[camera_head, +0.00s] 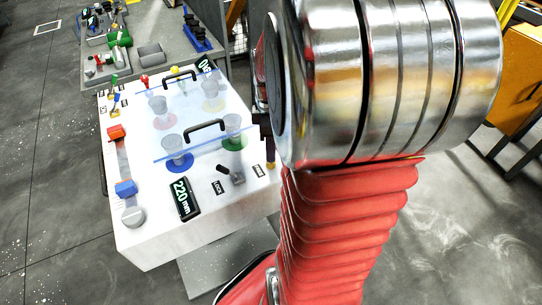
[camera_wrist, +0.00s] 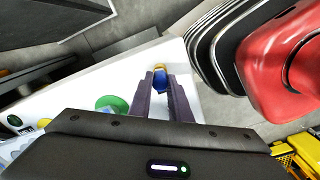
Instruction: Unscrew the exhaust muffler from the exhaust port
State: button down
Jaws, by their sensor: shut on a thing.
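My gripper (camera_wrist: 160,77) shows in the wrist view with its two purple fingers close together. They are shut on a small blue piece with a gold-orange end, which I take to be the exhaust muffler (camera_wrist: 160,70). It stands over the white top near the edge of the white workstation (camera_wrist: 205,98). In the head view my gripper (camera_head: 266,128) is mostly hidden behind my arm, and a small brownish-gold part shows below it at the right side of the workstation. The exhaust port itself cannot be made out, nor whether the muffler's thread is engaged.
The white workstation carries clear panels with black handles (camera_head: 206,128), cups on coloured discs, a slider with red and blue blocks (camera_head: 126,188), a 220 mm display (camera_head: 184,199) and a small toggle (camera_head: 237,177). A grey table (camera_head: 150,75) with parts stands behind.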

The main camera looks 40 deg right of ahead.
jog(key=shift+n, duration=1)
jog(key=shift+r, duration=0.1)
jog(key=shift+r, duration=1.3)
jog(key=shift+r, duration=1.95)
